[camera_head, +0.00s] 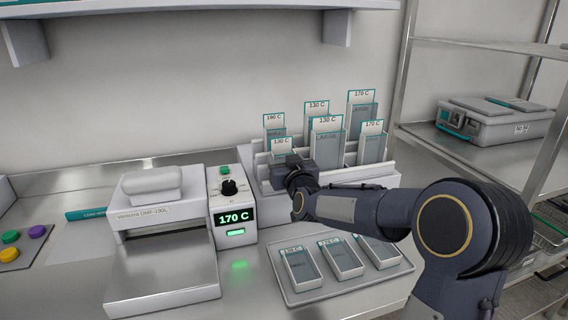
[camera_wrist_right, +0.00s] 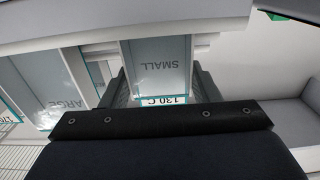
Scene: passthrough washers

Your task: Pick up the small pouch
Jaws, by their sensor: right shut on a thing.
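A small pouch (camera_head: 281,146) marked 130 C stands in the front left of a white stepped rack (camera_head: 262,174). In the right wrist view the same pouch (camera_wrist_right: 160,68) reads SMALL and 130 C, and it sits between the two fingers. My right gripper (camera_head: 290,163) is shut on this pouch at the rack's front; its fingertips are partly hidden in the head view. I cannot tell whether the pouch is clear of its slot. My left gripper is not in view.
Other pouches stand close behind and right, including a large 130 C pouch (camera_head: 326,140). A tray (camera_head: 300,297) with three pouches lies in front. A sealer (camera_head: 160,240) and a control box (camera_head: 232,200) reading 170 C stand left.

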